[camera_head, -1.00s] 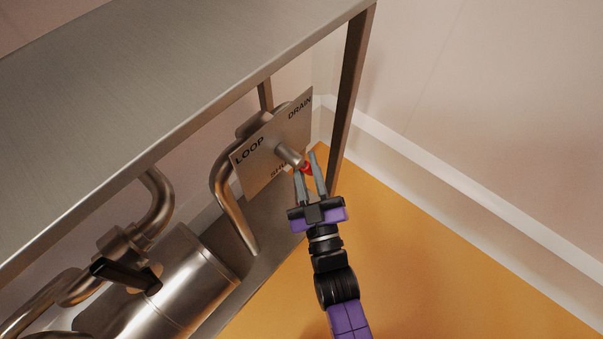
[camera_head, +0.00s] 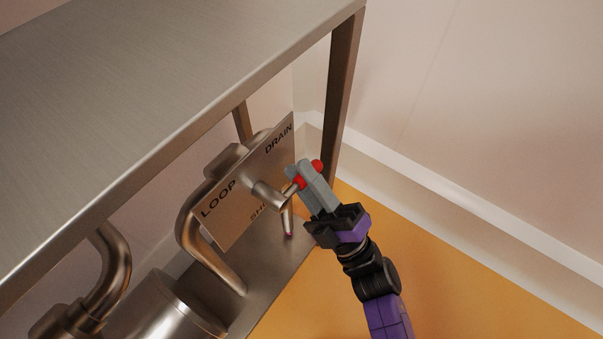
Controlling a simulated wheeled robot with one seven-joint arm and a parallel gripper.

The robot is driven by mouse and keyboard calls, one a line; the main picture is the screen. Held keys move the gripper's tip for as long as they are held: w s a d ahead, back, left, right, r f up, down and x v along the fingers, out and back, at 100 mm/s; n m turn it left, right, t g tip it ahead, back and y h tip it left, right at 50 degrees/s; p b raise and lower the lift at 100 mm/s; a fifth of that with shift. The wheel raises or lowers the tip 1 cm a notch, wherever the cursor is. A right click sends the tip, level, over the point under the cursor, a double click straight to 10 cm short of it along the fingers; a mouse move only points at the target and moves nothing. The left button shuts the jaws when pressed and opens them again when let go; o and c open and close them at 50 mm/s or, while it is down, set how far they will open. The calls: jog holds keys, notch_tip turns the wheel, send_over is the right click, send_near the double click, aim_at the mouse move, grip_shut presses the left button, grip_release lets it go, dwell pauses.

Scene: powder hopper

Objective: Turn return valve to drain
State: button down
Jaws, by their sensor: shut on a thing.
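The return valve has a flat metal label plate (camera_head: 233,213) reading LOOP at the left, DRAIN at the upper right and a partly hidden word starting "SH" at the bottom. A round metal valve stem (camera_head: 268,194) sticks out in front of it. A red-ended handle (camera_head: 318,166) extends from the stem to the right and slightly up, below the DRAIN label. My gripper (camera_head: 303,175) is shut on the red part of this handle, and its fingers hide some of it.
A steel bench top (camera_head: 170,85) overhangs the pipework, with a brown-grey leg (camera_head: 342,90) right behind the valve. A bent pipe (camera_head: 205,255) runs beside the plate. A metal cylinder (camera_head: 165,310) sits lower left. The orange floor (camera_head: 440,265) at right is open.

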jog(key=shift+r+n+g+y+b, duration=0.25)
jog(key=shift+n+g+y, duration=0.5)
jog(key=shift+n, duration=0.45)
jog(key=shift+r+n+g+y+b, duration=0.1)
jog(key=shift+r+n+g+y, duration=0.25)
jog(key=shift+n+g+y, duration=0.65)
jog(key=shift+r+n, duration=0.1)
jog(key=shift+n, duration=0.2)
jog(key=c, duration=1.5)
grip_release()
jog(key=shift+c, duration=0.2)
jog(key=p+v, duration=0.1)
jog(key=v, duration=0.7)
jog(key=shift+r, duration=0.1)
